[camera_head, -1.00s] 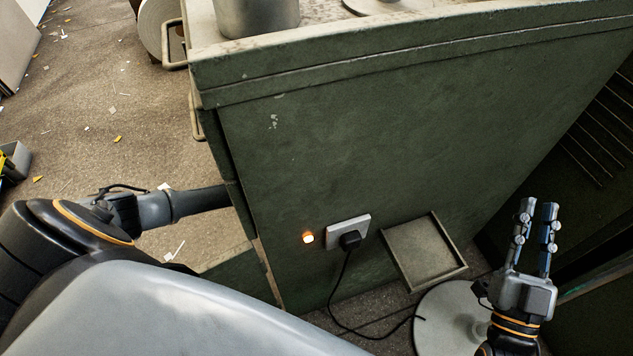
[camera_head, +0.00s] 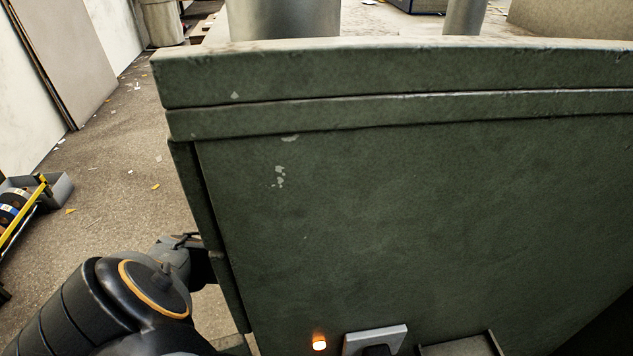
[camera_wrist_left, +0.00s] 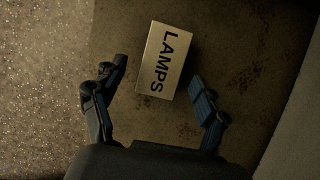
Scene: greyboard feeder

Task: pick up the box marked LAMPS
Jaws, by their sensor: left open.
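The box marked LAMPS (camera_wrist_left: 163,60) shows in the left wrist view. It is pale, with dark letters on its face, and lies on a dark, stained surface (camera_wrist_left: 236,80). My left gripper (camera_wrist_left: 160,104) is open, with one finger on each side of the box's near end. The box's lower end reaches roughly between the fingertips, and I cannot tell whether they touch it. In the head view the left arm reaches behind the green cabinet's left edge, and its gripper and the box are hidden there. My right gripper is not in view.
The green cabinet (camera_head: 400,200) fills most of the head view. A lit orange lamp (camera_head: 319,343) and a socket with a plug (camera_head: 374,340) are low on its side. A grey tray with coloured rolls (camera_head: 30,205) stands at the left. The floor (camera_head: 125,170) between is mostly clear, with scraps.

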